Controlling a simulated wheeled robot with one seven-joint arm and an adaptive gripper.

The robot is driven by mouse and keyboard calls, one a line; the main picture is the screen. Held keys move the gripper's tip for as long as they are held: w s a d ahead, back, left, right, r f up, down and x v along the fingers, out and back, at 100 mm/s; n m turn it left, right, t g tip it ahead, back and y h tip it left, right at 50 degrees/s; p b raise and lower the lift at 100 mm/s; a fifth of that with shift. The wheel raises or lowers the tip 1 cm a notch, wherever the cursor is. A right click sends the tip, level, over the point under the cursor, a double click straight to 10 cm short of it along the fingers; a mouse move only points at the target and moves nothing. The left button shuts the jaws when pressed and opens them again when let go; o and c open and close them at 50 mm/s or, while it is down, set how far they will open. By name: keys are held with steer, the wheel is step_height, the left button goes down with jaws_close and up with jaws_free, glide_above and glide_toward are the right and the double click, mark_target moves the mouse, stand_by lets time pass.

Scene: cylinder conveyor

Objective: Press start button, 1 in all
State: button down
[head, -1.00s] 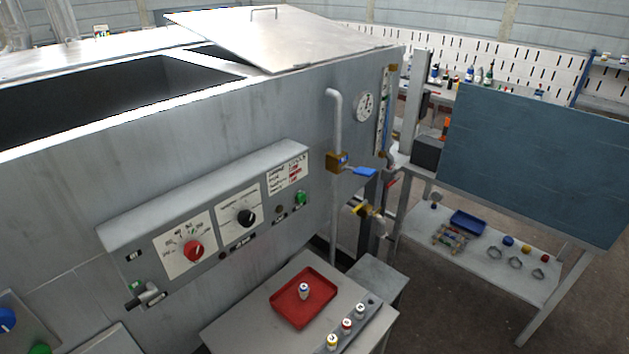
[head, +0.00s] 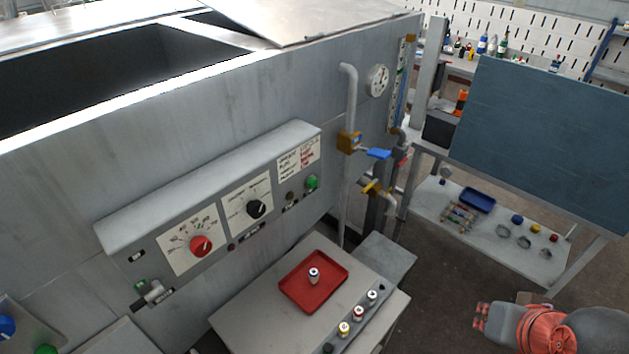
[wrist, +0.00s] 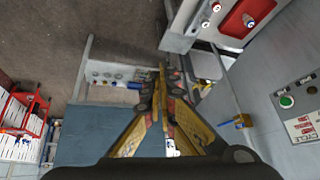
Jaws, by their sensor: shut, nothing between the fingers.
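A green button (head: 312,182) sits at the right end of the control panel (head: 215,258) on the grey machine's side. It also shows at the right of the wrist view (wrist: 286,101), beside a small dark button. Another green button (head: 46,349) is partly cut off at the lower left of the head view. Which one is the start button cannot be read from the labels. My gripper (wrist: 161,76) is shut and empty in the wrist view, apart from the panel. In the head view, part of my arm shows at the lower right.
A red tray (head: 334,295) holding a small cylinder lies on a table below the panel. Several cylinders stand in a rack beside it. Pipes with a blue-handled valve (head: 378,153) stick out right of the panel.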

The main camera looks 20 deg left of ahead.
mark_target(313, 183)
steer(key=w+a+r+m+t+y+p, duration=0.1)
steer(key=w+a+p, duration=0.1)
steer(key=w+a, duration=0.35)
steer(key=w+a+m+t+y+p, duration=0.1)
steer(key=w+a+p, duration=0.2)
steer(key=w, duration=0.6)
steer(key=w+a+f+m+t+y+p, duration=0.1)
steer(key=w+a+f+m+t+p, duration=0.1)
steer(key=a, duration=0.8)
steer(key=w+a+f+m+t+y+p, duration=0.2)
steer(key=w+a+p, duration=0.4)
steer(key=a, duration=0.4)
step_height(313, 183, down, 2)
steer(key=shift+w+a+f+m+t+y+p, duration=0.1)
steer(key=shift+w+a+m+t+y+p, duration=0.25)
steer(key=shift+t, duration=0.55)
steer(key=shift+a, duration=0.1)
steer(key=w+a, duration=0.3)
steer(key=a, duration=0.5)
steer(key=shift+w, duration=0.25)
steer(key=shift+a, duration=0.15)
steer(key=shift+w+a+b, duration=0.1)
steer(key=shift+a+b, duration=0.1)
steer(key=shift+b, duration=0.3)
